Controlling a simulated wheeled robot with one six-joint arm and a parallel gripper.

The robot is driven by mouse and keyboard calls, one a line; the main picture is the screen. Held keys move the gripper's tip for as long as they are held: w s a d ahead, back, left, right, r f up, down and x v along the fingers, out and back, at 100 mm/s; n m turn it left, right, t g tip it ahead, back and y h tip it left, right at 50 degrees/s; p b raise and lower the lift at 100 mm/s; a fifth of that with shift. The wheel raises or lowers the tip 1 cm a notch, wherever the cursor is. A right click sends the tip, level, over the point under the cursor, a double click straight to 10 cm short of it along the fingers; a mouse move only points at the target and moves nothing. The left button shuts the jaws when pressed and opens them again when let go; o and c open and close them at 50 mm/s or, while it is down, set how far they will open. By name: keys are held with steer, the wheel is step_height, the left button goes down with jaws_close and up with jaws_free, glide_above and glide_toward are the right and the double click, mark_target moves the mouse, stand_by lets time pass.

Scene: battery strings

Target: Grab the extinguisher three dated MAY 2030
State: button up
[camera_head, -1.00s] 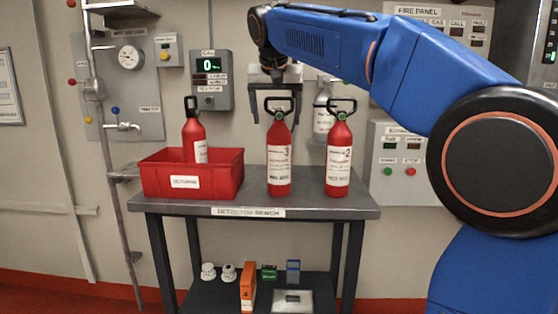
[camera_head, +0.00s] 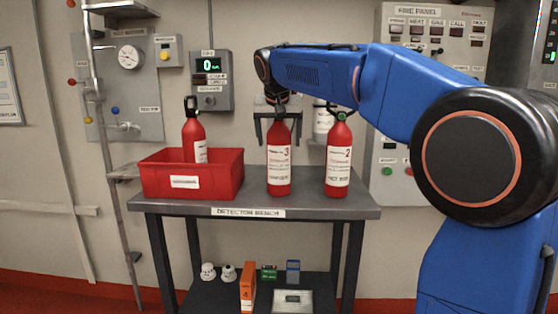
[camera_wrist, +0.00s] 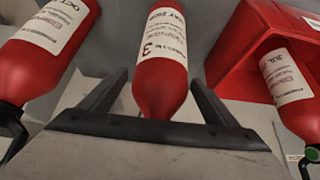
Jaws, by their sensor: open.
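The red extinguisher three (camera_head: 279,178), with a 3 on its white label, stands upright on the bench. It also shows in the wrist view (camera_wrist: 162,75), upside down, its label carrying a 3 and a date ending in 2030. My gripper (camera_head: 278,143) is open, pointing down over its top, with one finger on each side of its upper part. In the wrist view the fingers (camera_wrist: 160,88) flank the red body with gaps visible. The extinguisher's handle is hidden behind my gripper.
Extinguisher two (camera_head: 338,165) stands close on the right; its label in the wrist view (camera_wrist: 50,25) starts with OCT. A red bin (camera_head: 225,180) on the left holds another extinguisher (camera_head: 193,132), labelled JUL in the wrist view. The bench (camera_head: 350,207) front strip is clear.

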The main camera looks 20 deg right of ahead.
steer(key=c, duration=1.8)
steer(key=shift+r, duration=0.15)
jaws_close()
